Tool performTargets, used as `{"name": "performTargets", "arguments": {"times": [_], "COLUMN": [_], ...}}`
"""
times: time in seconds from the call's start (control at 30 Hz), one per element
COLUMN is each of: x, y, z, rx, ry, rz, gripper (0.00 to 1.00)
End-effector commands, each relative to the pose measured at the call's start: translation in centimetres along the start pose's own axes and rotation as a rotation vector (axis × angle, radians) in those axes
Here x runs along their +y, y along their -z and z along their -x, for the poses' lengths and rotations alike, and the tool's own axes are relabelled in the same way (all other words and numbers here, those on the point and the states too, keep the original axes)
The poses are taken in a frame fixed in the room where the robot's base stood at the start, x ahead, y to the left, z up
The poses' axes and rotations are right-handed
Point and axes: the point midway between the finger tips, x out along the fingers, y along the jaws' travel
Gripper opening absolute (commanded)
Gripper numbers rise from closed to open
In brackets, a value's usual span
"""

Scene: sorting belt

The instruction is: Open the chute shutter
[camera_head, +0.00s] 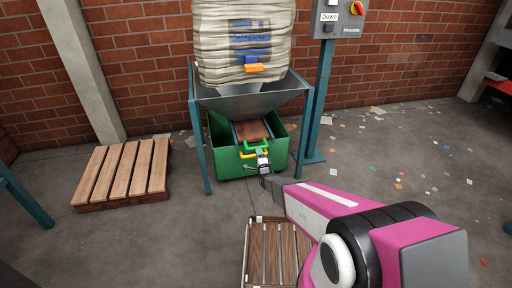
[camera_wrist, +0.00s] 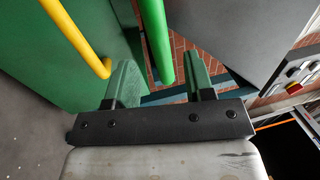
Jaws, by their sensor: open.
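The chute hopper (camera_head: 245,103) is a grey metal funnel on blue legs. Below it, a reddish-brown panel (camera_head: 251,130) with blue edges shows inside the green bin; I cannot tell whether this is the shutter. A green bar handle (camera_head: 257,142) is in front of it, and in the wrist view the green bar (camera_wrist: 155,40) reaches down between my fingers. My gripper (camera_head: 262,156) is open at the handle; in the wrist view its two fingers (camera_wrist: 161,88) stand on either side of the bar's end. I cannot tell whether they touch it.
The green bin (camera_head: 225,165) has a yellow handle (camera_head: 246,155), which is left of my fingers in the wrist view (camera_wrist: 75,35). A bulk bag (camera_head: 215,45) hangs above the hopper. A control box (camera_head: 340,18) stands right. Wooden pallets (camera_head: 125,172) lie on the floor.

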Motion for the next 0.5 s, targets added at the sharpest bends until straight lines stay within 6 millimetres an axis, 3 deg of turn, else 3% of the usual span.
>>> {"name": "performTargets", "arguments": {"times": [0.3, 0.5], "x": [0.1, 0.1], "y": [0.0, 0.0], "z": [-5.8, -7.1], "rx": [0.0, 0.0], "ry": [0.001, -0.001], "rz": [0.001, 0.001], "gripper": [0.48, 0.48]}}
